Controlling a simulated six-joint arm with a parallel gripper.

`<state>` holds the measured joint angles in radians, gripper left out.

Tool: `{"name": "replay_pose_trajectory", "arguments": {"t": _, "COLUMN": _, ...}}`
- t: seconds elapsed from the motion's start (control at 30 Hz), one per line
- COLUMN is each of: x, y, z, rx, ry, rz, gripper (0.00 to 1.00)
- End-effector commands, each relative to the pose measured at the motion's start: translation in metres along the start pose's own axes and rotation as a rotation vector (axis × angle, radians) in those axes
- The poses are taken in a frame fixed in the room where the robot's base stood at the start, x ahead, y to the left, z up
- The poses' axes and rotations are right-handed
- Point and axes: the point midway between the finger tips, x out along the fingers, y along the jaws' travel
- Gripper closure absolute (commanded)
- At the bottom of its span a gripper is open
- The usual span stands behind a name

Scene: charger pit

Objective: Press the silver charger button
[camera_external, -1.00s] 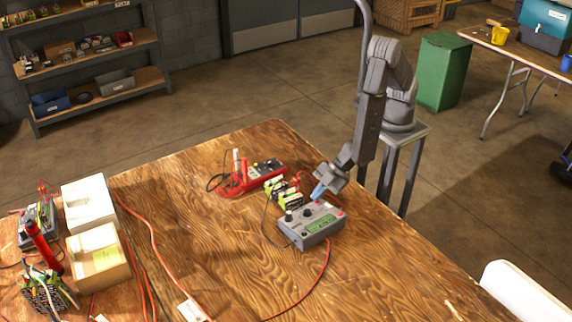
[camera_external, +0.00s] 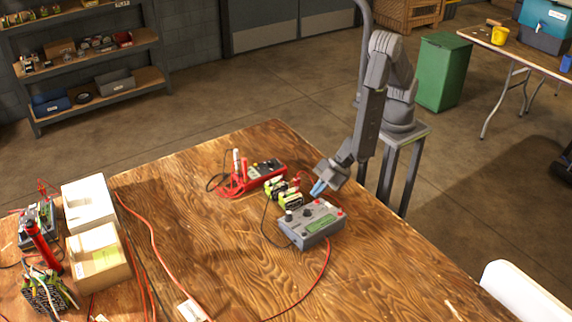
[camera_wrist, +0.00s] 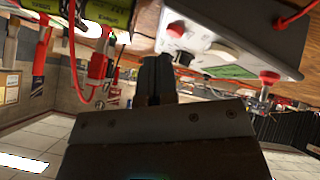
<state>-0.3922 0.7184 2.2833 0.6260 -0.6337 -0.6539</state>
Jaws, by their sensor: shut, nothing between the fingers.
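The charger is a grey box (camera_external: 322,239) on the wooden table, with a green display (camera_external: 321,224), dark knobs and red terminals on its top. It fills the upper right of the wrist view (camera_wrist: 275,45), seen steeply and tilted. The silver button cannot be told apart from the other pale controls.
Green-black battery packs (camera_external: 290,199) sit just behind the charger, and a red meter (camera_external: 265,172) lies beyond them. A red cable (camera_external: 318,281) runs from the charger. White boxes (camera_external: 90,205) stand at left. The table's front middle is mostly clear.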

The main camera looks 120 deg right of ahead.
Motion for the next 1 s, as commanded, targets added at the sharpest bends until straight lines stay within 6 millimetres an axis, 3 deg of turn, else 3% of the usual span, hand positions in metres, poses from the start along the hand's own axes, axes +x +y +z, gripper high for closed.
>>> {"name": "replay_pose_trajectory", "arguments": {"t": 0.27, "x": -0.001, "y": 0.001, "z": -0.001, "rx": 0.001, "ry": 0.001, "rz": 0.001, "gripper": 1.00}}
{"name": "replay_pose_trajectory", "arguments": {"t": 0.73, "x": -0.030, "y": 0.023, "z": -0.023, "rx": 0.003, "ry": 0.001, "rz": 0.002, "gripper": 1.00}}
{"name": "replay_pose_trajectory", "arguments": {"t": 1.0, "x": -0.035, "y": 0.026, "z": -0.025, "rx": 0.000, "ry": 0.000, "rz": 0.001, "gripper": 1.00}}
